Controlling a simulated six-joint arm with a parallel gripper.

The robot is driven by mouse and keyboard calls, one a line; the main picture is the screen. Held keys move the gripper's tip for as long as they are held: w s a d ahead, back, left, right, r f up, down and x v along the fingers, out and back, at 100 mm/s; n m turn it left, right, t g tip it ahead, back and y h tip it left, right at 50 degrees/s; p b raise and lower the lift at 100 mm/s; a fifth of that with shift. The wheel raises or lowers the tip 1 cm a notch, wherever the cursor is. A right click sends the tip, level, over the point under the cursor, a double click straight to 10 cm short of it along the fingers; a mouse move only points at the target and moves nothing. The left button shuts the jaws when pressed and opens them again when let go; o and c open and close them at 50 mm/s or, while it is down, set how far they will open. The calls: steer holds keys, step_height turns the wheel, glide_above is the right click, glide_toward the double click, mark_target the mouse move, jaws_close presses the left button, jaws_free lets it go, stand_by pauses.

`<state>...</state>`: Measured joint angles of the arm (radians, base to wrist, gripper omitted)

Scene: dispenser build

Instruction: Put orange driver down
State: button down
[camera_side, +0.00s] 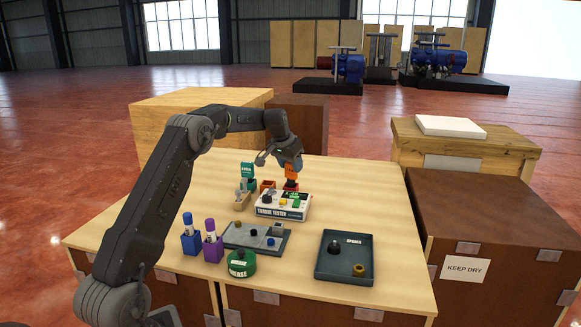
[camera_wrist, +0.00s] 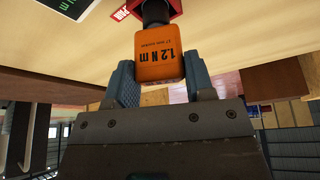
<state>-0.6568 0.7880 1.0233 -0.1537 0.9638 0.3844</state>
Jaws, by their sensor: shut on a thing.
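The driver's dark lower end meets a red part (camera_wrist: 172,6) at the top of the picture. A red part (camera_side: 290,187) also shows under the driver in the side view. Whether the tip is seated in it or only touching cannot be told.
Blue (camera_side: 190,243) and purple (camera_side: 212,250) holders, a green grease tin (camera_side: 241,264), a grey fixture (camera_side: 240,237) and a dark tray (camera_side: 330,271) are nearer. The table's right side (camera_side: 380,190) is clear.

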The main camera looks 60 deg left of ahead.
steer(key=shift+f, duration=0.35)
steer(key=shift+f, duration=0.1)
steer(key=shift+c, duration=2.4)
jaws_free()
steer(key=shift+f, duration=0.1)
